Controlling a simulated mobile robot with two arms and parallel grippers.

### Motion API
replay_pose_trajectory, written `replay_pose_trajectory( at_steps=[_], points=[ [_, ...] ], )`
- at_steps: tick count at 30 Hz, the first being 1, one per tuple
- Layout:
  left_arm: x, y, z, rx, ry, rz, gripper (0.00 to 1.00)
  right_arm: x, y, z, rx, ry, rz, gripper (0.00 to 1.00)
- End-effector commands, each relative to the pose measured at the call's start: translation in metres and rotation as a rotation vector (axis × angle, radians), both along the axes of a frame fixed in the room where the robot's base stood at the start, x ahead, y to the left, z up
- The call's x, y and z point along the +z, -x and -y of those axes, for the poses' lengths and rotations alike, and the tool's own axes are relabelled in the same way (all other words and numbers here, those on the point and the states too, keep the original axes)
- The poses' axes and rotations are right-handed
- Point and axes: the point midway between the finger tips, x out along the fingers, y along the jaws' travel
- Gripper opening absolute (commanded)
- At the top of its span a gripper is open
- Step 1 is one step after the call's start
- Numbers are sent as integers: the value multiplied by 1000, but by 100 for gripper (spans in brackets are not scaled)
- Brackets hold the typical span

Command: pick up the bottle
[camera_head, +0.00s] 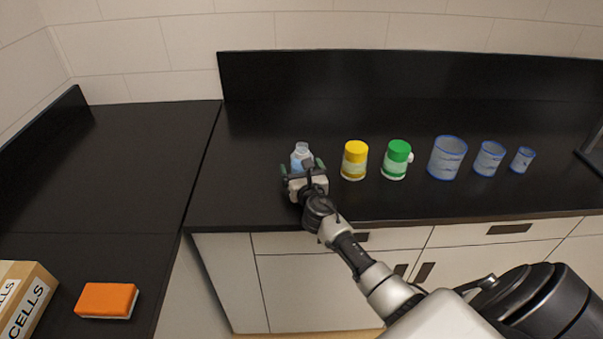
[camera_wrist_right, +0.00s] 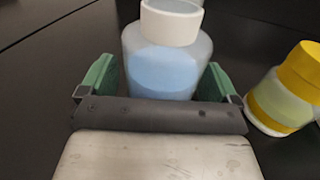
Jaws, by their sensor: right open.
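The bottle (camera_head: 301,156), with a white cap and light blue liquid, stands upright at the left end of the row on the black counter. It also shows in the right wrist view (camera_wrist_right: 168,62). My right gripper (camera_head: 303,172) is open, and its green fingers (camera_wrist_right: 160,80) lie on either side of the bottle's body. Small gaps seem to show between the fingers and the bottle. The bottle's lower part is hidden behind the gripper. My left gripper is not in view.
A yellow-capped bottle (camera_head: 354,161) stands close to the right, then a green-capped bottle (camera_head: 396,160) and three blue-rimmed beakers (camera_head: 447,158). An orange sponge (camera_head: 106,300) and a cardboard box (camera_head: 27,300) lie on the left counter. A black backsplash (camera_head: 400,75) rises behind.

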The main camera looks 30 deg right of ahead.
Motion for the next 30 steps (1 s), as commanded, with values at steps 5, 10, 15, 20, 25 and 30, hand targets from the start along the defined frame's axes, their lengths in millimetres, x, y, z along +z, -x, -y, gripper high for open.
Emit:
replay_pose_trajectory(
  at_steps=[5,10,15,20,25,30],
  points=[
    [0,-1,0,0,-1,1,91,0,0,0,0,0,0,92],
    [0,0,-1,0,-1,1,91,0,0,0,0,0,0,69],
    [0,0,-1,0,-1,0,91,0,0,0,0,0,0,43],
    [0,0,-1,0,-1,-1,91,1,0,0,0,0,1,32],
    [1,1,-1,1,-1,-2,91,2,0,0,0,0,1,32],
    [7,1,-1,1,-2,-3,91,14,0,1,0,3,3,32]
  ],
)
